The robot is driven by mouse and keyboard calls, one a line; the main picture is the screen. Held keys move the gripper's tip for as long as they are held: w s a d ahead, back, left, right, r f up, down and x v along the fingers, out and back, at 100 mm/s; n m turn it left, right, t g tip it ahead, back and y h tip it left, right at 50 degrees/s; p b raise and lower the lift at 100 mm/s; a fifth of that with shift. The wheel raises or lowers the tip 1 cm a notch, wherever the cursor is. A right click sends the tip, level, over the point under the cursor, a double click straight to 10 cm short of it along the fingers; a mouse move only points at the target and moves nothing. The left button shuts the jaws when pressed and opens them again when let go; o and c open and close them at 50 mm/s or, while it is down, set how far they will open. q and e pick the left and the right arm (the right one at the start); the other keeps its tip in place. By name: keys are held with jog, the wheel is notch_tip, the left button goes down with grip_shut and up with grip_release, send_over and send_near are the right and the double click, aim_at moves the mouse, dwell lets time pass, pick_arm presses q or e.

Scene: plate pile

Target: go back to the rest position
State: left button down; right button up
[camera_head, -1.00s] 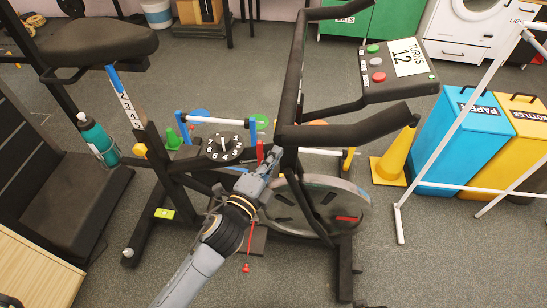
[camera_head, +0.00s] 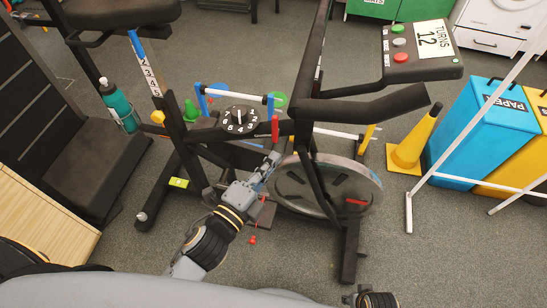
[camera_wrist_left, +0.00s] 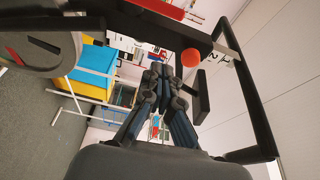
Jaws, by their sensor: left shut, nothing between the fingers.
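My left gripper (camera_head: 270,164) comes in from the lower left in the head view. It is shut and empty, over the lower middle of the exercise bike, just left of its flywheel (camera_head: 290,190) in the picture. I cannot tell whether it touches the bike. In the left wrist view the closed fingers (camera_wrist_left: 164,72) point up the picture, with nothing between them. A red ball-shaped knob (camera_wrist_left: 190,57) shows right of the fingertips.
The bike's handlebar (camera_head: 375,107) and console (camera_head: 420,52) stand to the right. A black dial (camera_head: 240,119), water bottle (camera_head: 119,108), yellow cone (camera_head: 414,143) and blue paper bin (camera_head: 483,130) surround the area. Floor is clear in front of the flywheel.

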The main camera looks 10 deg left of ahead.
dwell(0.3)
pick_arm(q)
jog(key=s+a+f+n+g+y, duration=0.25)
jog(key=a+f+n, duration=0.2)
jog(key=f, duration=0.55)
jog(key=s+a+f+n+g+y, duration=0.2)
jog(key=s+a+f+n+g, duration=0.15)
jog(key=f+n, duration=0.45)
jog(key=s+a+f+n+g+y, duration=0.2)
jog(key=a+f+n+g, duration=0.15)
jog(key=f, duration=0.95)
jog(key=s+f+n+g, duration=0.3)
jog(key=s+f+g, duration=0.2)
jog(key=s+f, duration=0.3)
jog(key=s+a+g+p, duration=0.1)
jog(key=s+a+p, duration=0.2)
jog(key=s+p, duration=1.3)
jog(key=s, duration=0.2)
jog(key=shift+s+a+r, duration=0.15)
jog(key=shift+s+r, duration=0.15)
jog(key=shift+r, duration=0.1)
pick_arm(e)
jog(key=s+d+g, duration=0.1)
jog(key=s+d, duration=0.2)
jog(key=s, duration=1.4)
jog(key=shift+f, duration=0.15)
